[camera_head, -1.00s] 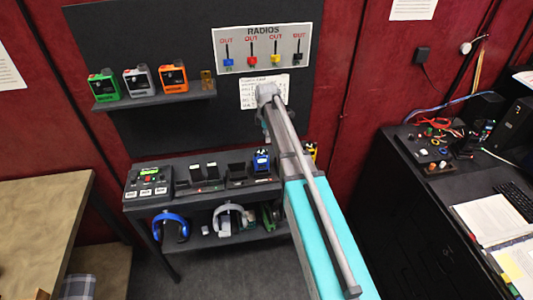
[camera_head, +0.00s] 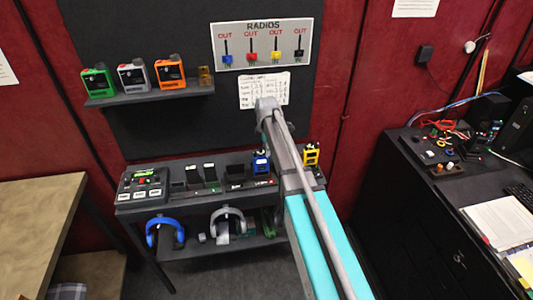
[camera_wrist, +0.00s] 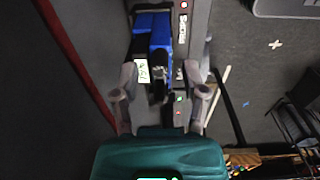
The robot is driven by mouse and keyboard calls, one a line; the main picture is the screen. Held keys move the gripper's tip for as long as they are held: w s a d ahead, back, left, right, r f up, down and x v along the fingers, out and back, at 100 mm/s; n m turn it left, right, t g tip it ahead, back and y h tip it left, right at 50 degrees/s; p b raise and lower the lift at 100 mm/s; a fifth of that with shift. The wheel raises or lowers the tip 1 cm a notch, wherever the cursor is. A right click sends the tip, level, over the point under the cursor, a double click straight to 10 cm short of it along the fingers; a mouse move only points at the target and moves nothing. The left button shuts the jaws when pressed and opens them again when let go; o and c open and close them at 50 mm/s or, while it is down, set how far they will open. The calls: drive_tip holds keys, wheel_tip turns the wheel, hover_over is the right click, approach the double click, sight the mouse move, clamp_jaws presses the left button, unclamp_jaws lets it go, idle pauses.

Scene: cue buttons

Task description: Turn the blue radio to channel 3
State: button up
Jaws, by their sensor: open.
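The blue radio (camera_head: 261,163) stands upright in the charger row on the upper shelf of the black stand, just left of my arm. In the wrist view the blue radio (camera_wrist: 152,27) is ahead of my gripper (camera_wrist: 163,95), with its dark top and knob end toward the fingers. My gripper is open, its two fingers spread to either side of the radio's near end, with no clear contact. A small pale tag with writing lies beside the radio; I cannot read the channel. In the head view my arm hides the gripper.
A yellow radio (camera_head: 311,154) stands just right of my arm. Green (camera_head: 98,83), grey (camera_head: 134,75) and orange (camera_head: 170,72) radios sit on the wall shelf. A RADIOS board (camera_head: 262,45) hangs above a paper chart (camera_head: 264,89).

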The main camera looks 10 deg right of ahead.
drive_tip(key=shift+f, duration=0.35)
clamp_jaws()
